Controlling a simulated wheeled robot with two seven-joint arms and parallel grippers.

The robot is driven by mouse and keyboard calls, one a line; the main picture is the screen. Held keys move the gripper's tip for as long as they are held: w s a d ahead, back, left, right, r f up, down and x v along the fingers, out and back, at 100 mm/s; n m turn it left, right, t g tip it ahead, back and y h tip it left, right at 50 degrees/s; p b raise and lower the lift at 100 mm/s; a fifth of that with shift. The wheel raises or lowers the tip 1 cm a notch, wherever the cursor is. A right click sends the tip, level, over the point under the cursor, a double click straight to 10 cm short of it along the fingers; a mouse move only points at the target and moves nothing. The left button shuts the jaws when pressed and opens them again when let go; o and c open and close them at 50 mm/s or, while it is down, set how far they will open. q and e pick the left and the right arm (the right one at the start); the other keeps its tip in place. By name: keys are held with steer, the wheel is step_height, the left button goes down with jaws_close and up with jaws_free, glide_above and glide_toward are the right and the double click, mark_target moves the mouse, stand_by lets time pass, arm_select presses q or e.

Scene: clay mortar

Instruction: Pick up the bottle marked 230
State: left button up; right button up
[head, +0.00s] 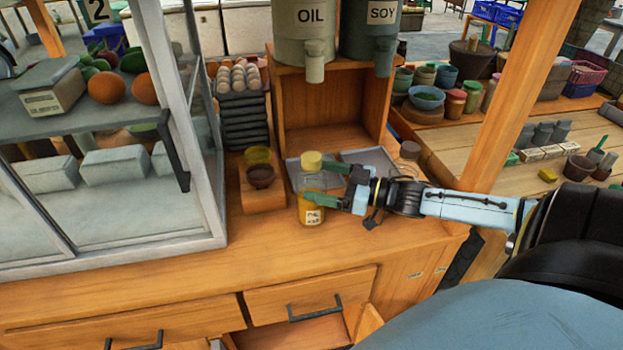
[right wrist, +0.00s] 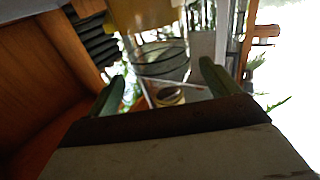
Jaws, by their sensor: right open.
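A clear bottle with a yellow cap (head: 311,161), some amber content and a small white label (head: 313,217) stands upright on the wooden counter. The label's print is too small to read surely. My right gripper (head: 328,184) reaches in from the right at the bottle's height, open, with green fingertips. One finger shows in front of the bottle, the other behind its right side. In the right wrist view the two green fingers (right wrist: 164,88) are spread, with clear glass and a yellow part (right wrist: 142,14) just beyond them. I cannot tell whether they touch it. My left gripper is not in view.
Small bowls (head: 261,176) stand on a wooden block just left of the bottle. A glass case (head: 200,130) is further left. Behind are metal trays (head: 370,160), a wooden shelf (head: 330,105) with OIL and SOY dispensers, and stacked egg trays (head: 245,120). The counter front is clear.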

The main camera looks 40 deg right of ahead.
mark_target(304, 179)
steer(key=shift+b+x, duration=0.45)
steer(key=shift+x, duration=1.9)
steer(key=shift+s+a+f, duration=0.1)
steer(key=shift+a+f, duration=0.05)
steer(key=shift+a, duration=0.05)
steer(key=c, duration=1.6)
